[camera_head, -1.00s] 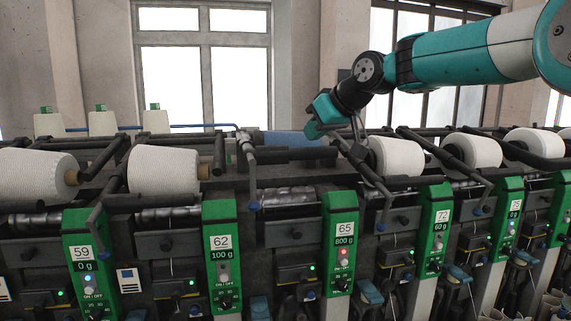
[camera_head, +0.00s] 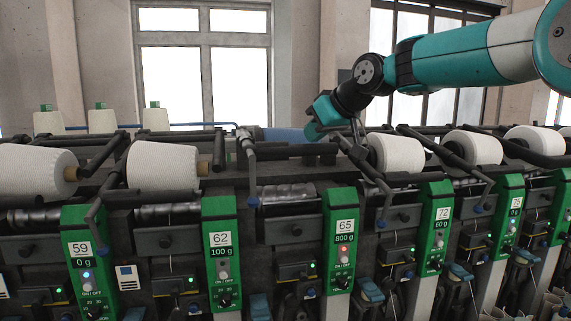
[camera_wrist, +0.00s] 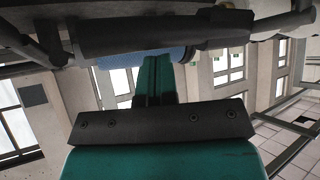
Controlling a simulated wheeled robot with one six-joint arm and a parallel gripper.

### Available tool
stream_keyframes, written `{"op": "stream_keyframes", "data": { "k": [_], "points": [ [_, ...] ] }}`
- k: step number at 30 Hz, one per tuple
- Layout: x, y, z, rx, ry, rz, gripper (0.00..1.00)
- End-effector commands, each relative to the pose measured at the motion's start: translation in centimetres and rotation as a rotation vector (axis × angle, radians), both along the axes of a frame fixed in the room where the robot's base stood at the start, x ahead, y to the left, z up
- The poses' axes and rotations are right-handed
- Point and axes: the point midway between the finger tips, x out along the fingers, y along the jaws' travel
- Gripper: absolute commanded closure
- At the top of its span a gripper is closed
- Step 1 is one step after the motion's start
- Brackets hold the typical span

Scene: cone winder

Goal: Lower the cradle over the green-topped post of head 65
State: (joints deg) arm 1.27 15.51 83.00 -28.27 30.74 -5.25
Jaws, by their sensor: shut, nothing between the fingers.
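Head 65 has a green-topped post (camera_head: 341,240) with a lit red light. Its black cradle (camera_head: 293,151) is above and behind the post, apart from its top. There is no white cone at this head. My teal gripper (camera_head: 322,130) hangs behind the right end of the cradle, its fingertips hidden in the head view. In the wrist view my gripper (camera_wrist: 154,82) is shut and empty, its tip close to a blue cylinder (camera_wrist: 146,59). A black bar (camera_wrist: 135,34) crosses above it. I cannot tell whether the gripper touches either.
White cones sit at the neighbouring heads, left (camera_head: 163,166) and right (camera_head: 397,152). A grey lever (camera_head: 250,165) with a blue end hangs left of the head 65 cradle. Black cradle arms of head 72 (camera_head: 428,150) are close on the right. Open air lies above the machine.

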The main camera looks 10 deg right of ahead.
Motion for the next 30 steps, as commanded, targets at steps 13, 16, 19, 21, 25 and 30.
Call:
{"op": "stream_keyframes", "data": {
  "k": [13,16,19,21,25,30],
  "points": [
    [0.0,0.0,-3.4,-0.001,0.010,0.000,1.00],
    [0.0,0.0,-4.0,-0.002,0.008,0.000,1.00],
    [0.0,0.0,-4.5,-0.001,0.007,0.000,1.00],
    [0.0,0.0,-4.3,-0.002,0.006,0.000,1.00],
    [-0.3,0.0,-3.4,-0.001,0.004,0.000,1.00],
    [-1.2,0.0,-1.8,-0.001,0.004,0.000,1.00]
  ]
}}
